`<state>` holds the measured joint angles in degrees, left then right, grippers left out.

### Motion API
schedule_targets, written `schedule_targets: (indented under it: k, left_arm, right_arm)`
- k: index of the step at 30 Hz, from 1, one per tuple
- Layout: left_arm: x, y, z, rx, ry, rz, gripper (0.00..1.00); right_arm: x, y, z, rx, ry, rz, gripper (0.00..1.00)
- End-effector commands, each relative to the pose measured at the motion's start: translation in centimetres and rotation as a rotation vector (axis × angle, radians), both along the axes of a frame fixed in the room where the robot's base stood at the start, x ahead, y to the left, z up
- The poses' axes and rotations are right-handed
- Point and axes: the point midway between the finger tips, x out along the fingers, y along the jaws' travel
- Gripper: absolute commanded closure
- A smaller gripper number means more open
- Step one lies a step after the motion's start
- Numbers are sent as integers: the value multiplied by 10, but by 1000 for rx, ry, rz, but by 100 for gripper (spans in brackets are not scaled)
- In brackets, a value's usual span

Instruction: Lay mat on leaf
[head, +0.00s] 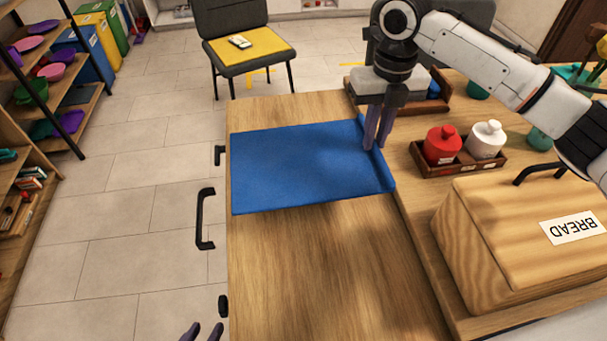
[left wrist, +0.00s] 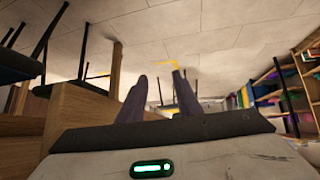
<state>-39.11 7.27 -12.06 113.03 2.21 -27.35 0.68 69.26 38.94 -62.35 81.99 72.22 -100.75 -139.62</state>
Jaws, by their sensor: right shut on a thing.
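The blue mat (head: 295,165) lies spread out across the wooden leaf (head: 315,270) in the head view. Its right edge is turned up in a ridge by the seam with the counter. My right gripper (head: 374,142) points down at that right edge and is shut on it. The fingers hide a little of the mat there. My left gripper (head: 202,332) shows only its fingertips at the bottom of the head view, off the leaf's left side. In the left wrist view its fingers (left wrist: 158,100) are apart with nothing between them.
On the counter right of the leaf stand a wooden bread box (head: 480,240) and a tray (head: 458,165) with a red jar (head: 442,145) and a white jar (head: 486,140). A chair (head: 245,45) stands behind the leaf. The leaf's front part is bare.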

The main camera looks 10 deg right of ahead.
Motion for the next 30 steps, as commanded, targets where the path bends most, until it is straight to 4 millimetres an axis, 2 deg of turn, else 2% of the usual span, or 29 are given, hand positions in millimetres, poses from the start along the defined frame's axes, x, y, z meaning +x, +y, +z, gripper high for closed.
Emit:
schedule_targets:
  k: [1,5,12,17,24,30]
  left_arm:
    - [-3,2,12,0,9,5,69]
    - [-10,7,11,4,23,15,69]
    - [-14,16,3,16,34,21,69]
    - [-13,15,3,16,33,20,69]
    - [-7,12,6,13,21,15,69]
    - [-5,11,8,12,15,13,69]
  right_arm:
    - [0,1,8,5,6,-1,100]
    - [1,0,2,4,7,-4,100]
    - [1,-1,-40,1,6,-5,100]
    - [1,-2,-55,2,5,-5,100]
    - [1,-1,-93,1,6,-4,100]
    - [2,-1,-101,2,3,-4,100]
